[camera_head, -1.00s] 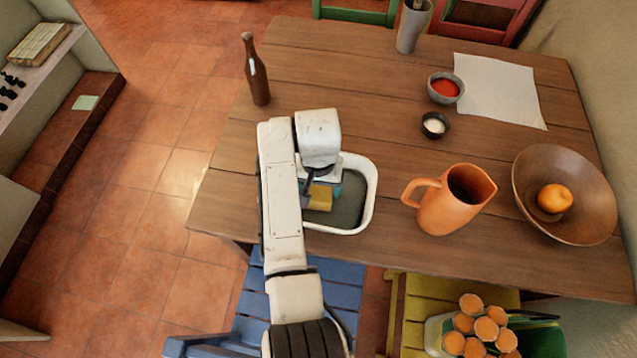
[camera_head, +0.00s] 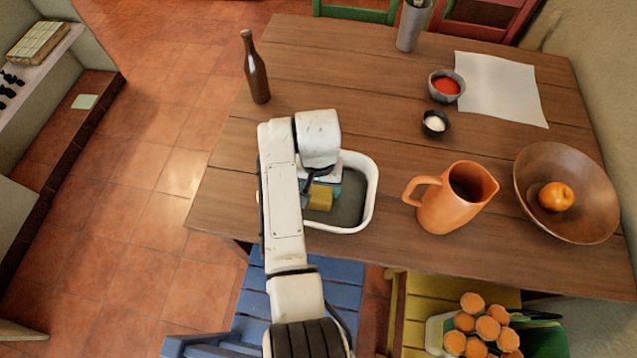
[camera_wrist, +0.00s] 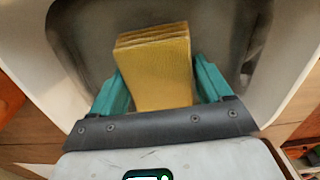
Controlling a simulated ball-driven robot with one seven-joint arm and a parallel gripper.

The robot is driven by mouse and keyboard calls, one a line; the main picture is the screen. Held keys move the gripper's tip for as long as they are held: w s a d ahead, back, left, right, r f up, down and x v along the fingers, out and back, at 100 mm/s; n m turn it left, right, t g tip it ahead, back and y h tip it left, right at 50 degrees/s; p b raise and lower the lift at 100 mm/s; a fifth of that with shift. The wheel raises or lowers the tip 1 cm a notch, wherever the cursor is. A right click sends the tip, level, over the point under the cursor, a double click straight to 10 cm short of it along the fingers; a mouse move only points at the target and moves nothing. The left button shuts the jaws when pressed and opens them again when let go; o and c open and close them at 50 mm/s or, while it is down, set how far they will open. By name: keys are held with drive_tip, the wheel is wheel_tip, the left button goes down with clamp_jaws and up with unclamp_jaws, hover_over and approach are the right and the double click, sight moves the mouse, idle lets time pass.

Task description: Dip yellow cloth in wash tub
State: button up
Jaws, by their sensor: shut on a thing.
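The yellow cloth (camera_head: 320,198) is a folded block, held between the teal fingers of my gripper (camera_wrist: 160,85). In the wrist view the cloth (camera_wrist: 155,62) points down toward the grey inside of the tub. The white wash tub (camera_head: 369,190) stands on the table near its front left edge; its pale wall also shows in the wrist view (camera_wrist: 290,60). My gripper is over or within the tub's opening, at its left part. My arm hides the tub's left side. I cannot tell whether the cloth touches the bottom or any water.
An orange jug (camera_head: 450,205) stands close right of the tub, with a wooden bowl (camera_head: 585,220) holding an orange fruit beyond. A brown bottle (camera_head: 257,75) stands at the table's back left. Two small bowls (camera_head: 446,85) (camera_head: 435,123) and a white sheet (camera_head: 500,90) lie farther back.

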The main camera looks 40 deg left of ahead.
drive_tip(key=shift+f+b, duration=0.6)
drive_tip(key=shift+f, duration=0.4)
idle(0.4)
drive_tip(key=shift+d+f, duration=0.1)
drive_tip(key=shift+f, duration=0.1)
idle(1.1)
wheel_tip(320, 180, up, 11)
drive_tip(key=p, duration=1.1)
drive_tip(key=shift+r, duration=1.15)
